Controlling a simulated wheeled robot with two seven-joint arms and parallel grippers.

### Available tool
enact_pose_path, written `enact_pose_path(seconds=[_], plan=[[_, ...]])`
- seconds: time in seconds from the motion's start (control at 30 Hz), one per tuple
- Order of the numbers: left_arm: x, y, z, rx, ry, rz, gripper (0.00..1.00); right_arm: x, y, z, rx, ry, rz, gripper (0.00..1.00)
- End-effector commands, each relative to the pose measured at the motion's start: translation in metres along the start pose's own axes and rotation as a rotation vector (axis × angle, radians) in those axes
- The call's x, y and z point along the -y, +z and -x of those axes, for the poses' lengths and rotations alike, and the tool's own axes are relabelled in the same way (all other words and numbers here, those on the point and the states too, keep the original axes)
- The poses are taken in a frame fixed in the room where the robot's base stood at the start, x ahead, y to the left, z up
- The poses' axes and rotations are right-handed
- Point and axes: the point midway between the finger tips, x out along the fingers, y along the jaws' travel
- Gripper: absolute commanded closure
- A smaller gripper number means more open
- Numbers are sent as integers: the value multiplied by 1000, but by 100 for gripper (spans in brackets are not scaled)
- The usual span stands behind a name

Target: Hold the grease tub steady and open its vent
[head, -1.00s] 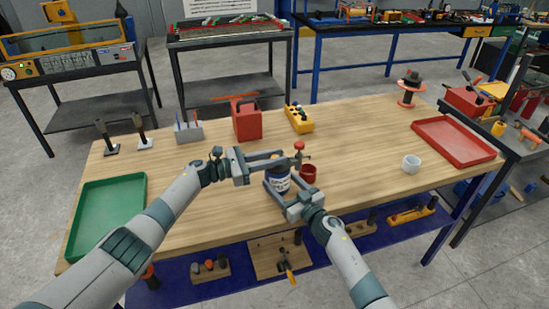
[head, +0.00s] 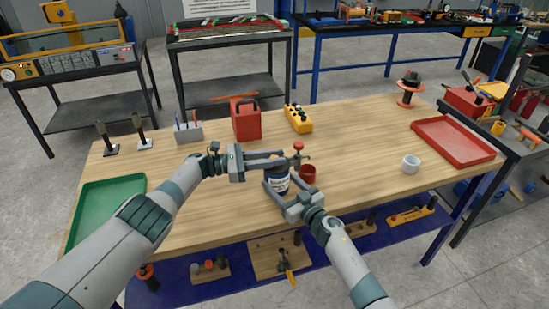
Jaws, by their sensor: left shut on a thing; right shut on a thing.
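The grease tub (head: 277,184), dark blue with a white label, stands upright on the wooden table, near the middle of its front part. My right gripper (head: 279,192) is shut on the tub's body from the front right. A red-knobbed vent (head: 298,147) shows just above the tub, at its upper right. My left gripper (head: 297,160) reaches in from the left over the tub's top, its fingertips at the vent just below the red knob. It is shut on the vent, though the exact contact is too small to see. The fingers partly hide the tub's top.
A red cup (head: 308,173) stands close to the right of the tub. A white cup (head: 411,164) and a red tray (head: 453,139) are farther right. A green tray (head: 82,222) lies at left.

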Motion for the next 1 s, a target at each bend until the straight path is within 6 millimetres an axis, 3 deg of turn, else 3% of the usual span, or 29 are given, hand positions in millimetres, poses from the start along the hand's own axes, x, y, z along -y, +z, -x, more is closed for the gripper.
enact_pose_path(seconds=[0.1, 0.13, 0.2, 0.67, 0.87, 1.0], plan=[[0, -3, 1, -5, 2, 1, 100, 3, 1, 0, 0, -5, -2, 81], [0, -3, 1, -5, 2, 1, 76, 3, 1, 0, 0, -5, -3, 81], [0, -3, 1, -4, 1, 1, 59, 3, 1, 0, 0, -4, -3, 81], [1, -1, 3, 0, -2, 0, 59, 0, 1, 0, 2, 1, -3, 81], [0, -1, 18, 0, -1, -1, 59, -1, 1, 0, 2, 3, -2, 81], [0, -1, 39, -1, 0, -1, 59, -2, 1, 0, 2, 4, -2, 81]])
